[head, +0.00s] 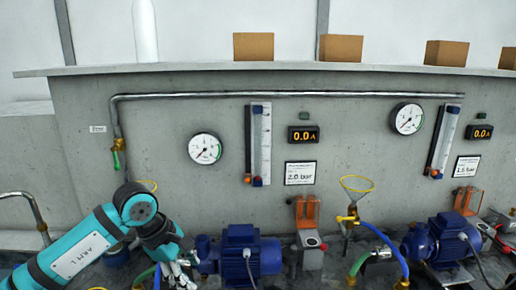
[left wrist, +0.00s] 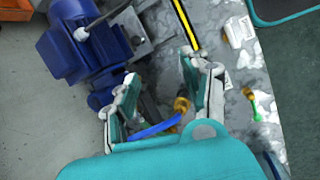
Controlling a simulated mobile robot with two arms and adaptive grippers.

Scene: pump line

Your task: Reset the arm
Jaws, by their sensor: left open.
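My left arm, marked "ARM L", comes in from the lower left in the head view. Its gripper (head: 178,274) points down beside the left blue pump (head: 240,252), at the bottom edge of the picture. In the left wrist view the gripper (left wrist: 160,80) is open, its two fingers well apart with nothing held between them. A blue hose (left wrist: 153,130) and a brass fitting (left wrist: 181,104) show below and between the fingers. The blue pump also shows at the upper left of the left wrist view (left wrist: 80,45). My right gripper is in neither view.
A concrete wall carries a pipe, a left gauge (head: 205,149), a right gauge (head: 407,118) and lit amp displays. A yellow-rimmed funnel (head: 357,184) and a second blue pump (head: 440,240) stand to the right. Cardboard boxes (head: 254,46) sit on the ledge.

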